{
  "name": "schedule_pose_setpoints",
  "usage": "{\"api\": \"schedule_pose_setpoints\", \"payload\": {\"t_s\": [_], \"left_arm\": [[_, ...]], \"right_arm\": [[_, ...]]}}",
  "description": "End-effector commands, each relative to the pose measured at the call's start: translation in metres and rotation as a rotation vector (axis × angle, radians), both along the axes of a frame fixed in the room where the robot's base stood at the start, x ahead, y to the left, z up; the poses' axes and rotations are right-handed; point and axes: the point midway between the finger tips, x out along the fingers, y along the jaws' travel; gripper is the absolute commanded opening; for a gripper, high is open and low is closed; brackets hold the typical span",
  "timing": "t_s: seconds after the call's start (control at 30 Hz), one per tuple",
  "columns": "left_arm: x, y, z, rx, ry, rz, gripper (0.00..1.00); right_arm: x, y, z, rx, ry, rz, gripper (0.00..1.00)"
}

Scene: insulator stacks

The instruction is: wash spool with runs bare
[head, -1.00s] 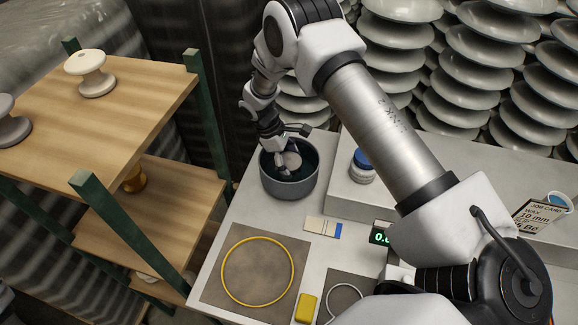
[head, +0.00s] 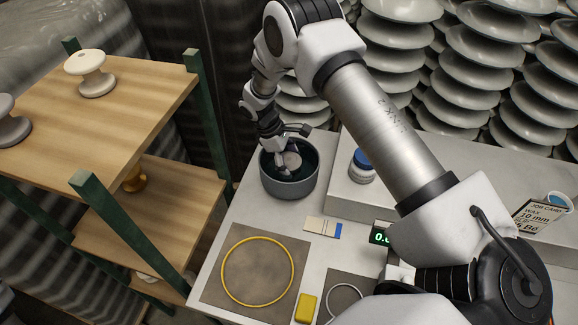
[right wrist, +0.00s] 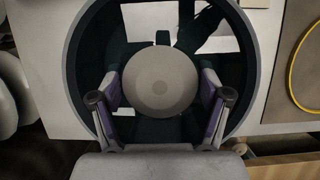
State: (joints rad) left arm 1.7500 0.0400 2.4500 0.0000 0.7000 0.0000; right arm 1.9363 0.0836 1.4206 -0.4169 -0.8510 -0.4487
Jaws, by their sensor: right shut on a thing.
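A pale grey spool (head: 291,160) is inside a round grey tub (head: 290,188) with dark liquid or a dark interior. My right gripper (head: 284,158) reaches down into the tub and is shut on the spool. In the right wrist view the spool's round end (right wrist: 160,82) sits between the two fingers of the right gripper (right wrist: 160,100), inside the tub's rim (right wrist: 72,60). The spool's lower part is hidden. My left gripper is not in view.
A wooden rack with green posts (head: 195,75) at left holds white spools (head: 91,72). On the bench are a brown mat with a yellow ring (head: 257,271), a yellow block (head: 307,308), a blue-lidded jar (head: 361,165) and a job card (head: 540,214).

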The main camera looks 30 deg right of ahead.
Motion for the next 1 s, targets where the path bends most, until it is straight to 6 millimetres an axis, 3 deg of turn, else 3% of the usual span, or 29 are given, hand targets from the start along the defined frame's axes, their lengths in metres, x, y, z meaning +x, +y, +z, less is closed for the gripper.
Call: {"api": "schedule_pose_setpoints", "payload": {"t_s": [0.57,1.0], "left_arm": [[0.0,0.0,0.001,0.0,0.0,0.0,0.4],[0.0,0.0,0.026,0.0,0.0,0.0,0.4]], "right_arm": [[0.0,0.0,0.001,-0.001,-0.001,0.0,0.22],[0.0,0.0,0.036,0.0,-0.001,0.0,0.22]]}}
